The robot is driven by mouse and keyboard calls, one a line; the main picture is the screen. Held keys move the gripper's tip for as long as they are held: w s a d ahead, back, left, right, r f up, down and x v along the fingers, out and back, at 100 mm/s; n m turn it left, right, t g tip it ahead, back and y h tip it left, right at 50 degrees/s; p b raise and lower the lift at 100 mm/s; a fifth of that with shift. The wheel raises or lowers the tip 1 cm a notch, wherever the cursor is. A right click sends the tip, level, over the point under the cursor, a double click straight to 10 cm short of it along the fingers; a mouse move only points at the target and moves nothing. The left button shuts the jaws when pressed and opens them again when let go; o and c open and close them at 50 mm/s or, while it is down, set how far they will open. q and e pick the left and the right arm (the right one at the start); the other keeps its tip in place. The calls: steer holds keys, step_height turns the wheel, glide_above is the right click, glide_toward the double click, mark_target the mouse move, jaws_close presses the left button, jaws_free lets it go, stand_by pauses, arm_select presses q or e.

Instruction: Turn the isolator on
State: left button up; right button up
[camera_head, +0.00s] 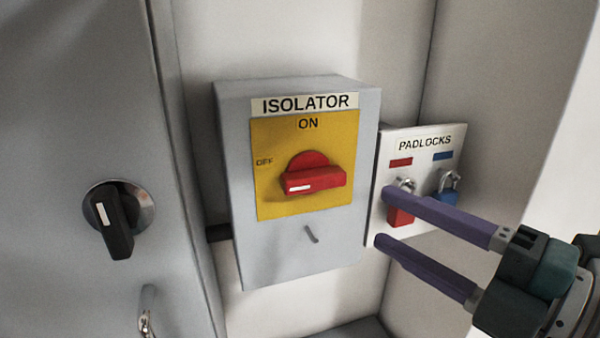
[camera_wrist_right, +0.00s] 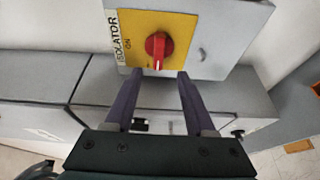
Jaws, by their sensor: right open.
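The isolator (camera_head: 300,270) is a grey box with a yellow plate marked ON at the top and OFF at the left. Its red knob (camera_head: 316,181) lies horizontal, with its white mark at the left end toward OFF. The knob also shows in the right wrist view (camera_wrist_right: 159,46), just beyond the fingertips and between them. My right gripper (camera_head: 382,217) is open and empty, to the right of the isolator, its purple fingers pointing at the box. In the right wrist view the gripper (camera_wrist_right: 159,74) is apart from the knob. My left gripper is not in view.
A padlock board (camera_head: 425,141) at the right holds a red padlock (camera_head: 400,215) and a blue padlock (camera_head: 446,188), partly behind my right fingers. A grey cabinet door with a black rotary handle (camera_head: 115,220) stands at the left. The space before the isolator is clear.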

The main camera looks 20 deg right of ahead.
mark_target(321, 184)
steer(key=p+x, duration=0.1)
steer(key=x, duration=0.2)
steer(key=p+x, duration=0.1)
steer(key=x, duration=0.1)
steer(key=p+x, duration=0.1)
steer(key=x, duration=0.2)
steer(key=shift+w+a+r, duration=0.2)
steer(key=shift+w+r, duration=0.05)
steer(key=shift+w+a+f, duration=0.1)
steer(key=shift+w+a, duration=0.2)
steer(key=shift+w, duration=0.35)
steer(key=c, duration=0.3)
jaws_close()
